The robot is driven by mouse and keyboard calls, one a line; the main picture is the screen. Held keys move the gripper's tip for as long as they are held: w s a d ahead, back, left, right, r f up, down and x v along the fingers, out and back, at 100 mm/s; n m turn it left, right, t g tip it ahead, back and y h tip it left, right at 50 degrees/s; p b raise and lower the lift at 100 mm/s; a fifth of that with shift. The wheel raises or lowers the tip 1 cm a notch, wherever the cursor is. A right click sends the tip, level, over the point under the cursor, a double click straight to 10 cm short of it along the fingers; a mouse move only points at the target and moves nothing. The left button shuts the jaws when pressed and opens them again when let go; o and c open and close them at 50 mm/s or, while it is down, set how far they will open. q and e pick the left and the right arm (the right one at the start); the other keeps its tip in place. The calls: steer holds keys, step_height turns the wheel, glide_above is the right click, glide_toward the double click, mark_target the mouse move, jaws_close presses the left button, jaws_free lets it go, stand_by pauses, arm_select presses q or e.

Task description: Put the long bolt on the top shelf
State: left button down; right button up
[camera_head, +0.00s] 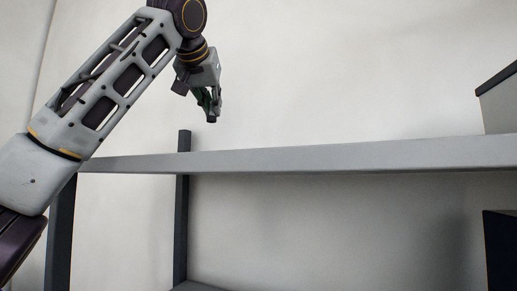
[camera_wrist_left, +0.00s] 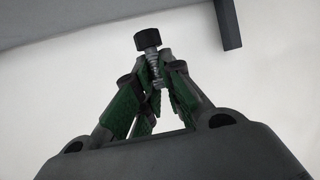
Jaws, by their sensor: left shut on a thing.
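My left gripper (camera_head: 210,108) hangs above the left part of the top shelf (camera_head: 330,158), with its fingers pointing down. In the left wrist view the green-padded fingers of the left gripper (camera_wrist_left: 153,88) are closed on the long bolt (camera_wrist_left: 147,42). The bolt has a black head past the fingertips and a silver threaded shank between them. In the head view the bolt is too small to make out clearly. The shelf's upper surface is hidden, as only its front edge and underside show. My right gripper is not in view.
Dark shelf posts (camera_head: 182,215) stand at the left. A grey box-like object with a dark rim (camera_head: 497,78) is above the shelf at the right edge. A dark object (camera_head: 500,250) is below it. The space above the shelf's middle looks clear.

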mark_target(211, 122)
arm_select(q)
steer(key=shift+f, duration=0.1)
steer(key=shift+s+a+f, duration=0.1)
steer(key=shift+s+f, duration=0.05)
steer(key=shift+f, duration=2.6)
steer(key=shift+f, duration=0.2)
steer(key=shift+f, duration=1.9)
steer(key=shift+f, duration=0.15)
